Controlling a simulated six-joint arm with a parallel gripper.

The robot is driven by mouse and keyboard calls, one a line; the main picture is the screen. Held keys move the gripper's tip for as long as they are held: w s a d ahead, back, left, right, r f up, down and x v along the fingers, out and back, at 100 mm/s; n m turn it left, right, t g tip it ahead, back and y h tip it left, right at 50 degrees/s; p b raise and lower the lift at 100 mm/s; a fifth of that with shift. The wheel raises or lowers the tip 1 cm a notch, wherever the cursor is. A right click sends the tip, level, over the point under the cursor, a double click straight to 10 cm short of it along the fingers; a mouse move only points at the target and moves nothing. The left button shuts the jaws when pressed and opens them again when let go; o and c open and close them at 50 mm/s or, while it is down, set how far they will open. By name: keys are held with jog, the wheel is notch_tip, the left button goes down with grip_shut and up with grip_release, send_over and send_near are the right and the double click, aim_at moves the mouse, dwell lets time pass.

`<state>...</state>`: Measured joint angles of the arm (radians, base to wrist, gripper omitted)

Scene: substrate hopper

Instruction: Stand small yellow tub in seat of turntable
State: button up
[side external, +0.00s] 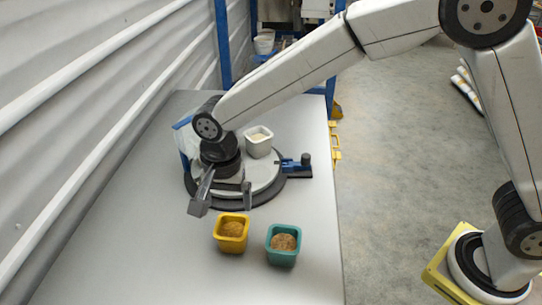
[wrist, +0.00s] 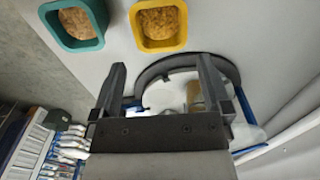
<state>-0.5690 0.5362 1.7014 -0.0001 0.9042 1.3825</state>
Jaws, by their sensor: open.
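The small yellow tub (side external: 231,232) stands upright on the grey table, in front of the turntable, with brown granular stuff inside. It also shows at the top of the wrist view (wrist: 158,25). The turntable (side external: 265,178) is a pale disc on a dark round base. A white tub (side external: 258,142) stands at its far side. My gripper (side external: 222,203) is open and empty, above the turntable's near left part and behind the yellow tub. In the wrist view, its two fingers (wrist: 162,75) reach toward the yellow tub without touching it. The seat is hard to make out behind my gripper.
A teal tub (side external: 283,244) with brown contents stands right of the yellow tub, close to it. A blue clamp-like part (side external: 297,167) sits at the turntable's right edge. A corrugated wall (side external: 90,90) runs along the left. The table's near left is clear.

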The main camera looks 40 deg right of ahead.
jog(key=shift+f, duration=0.15)
jog(key=shift+f, duration=4.35)
jog(key=c, duration=0.7)
jog(key=shift+r, duration=0.1)
jog(key=shift+r, duration=2.45)
jog(key=shift+r, duration=0.1)
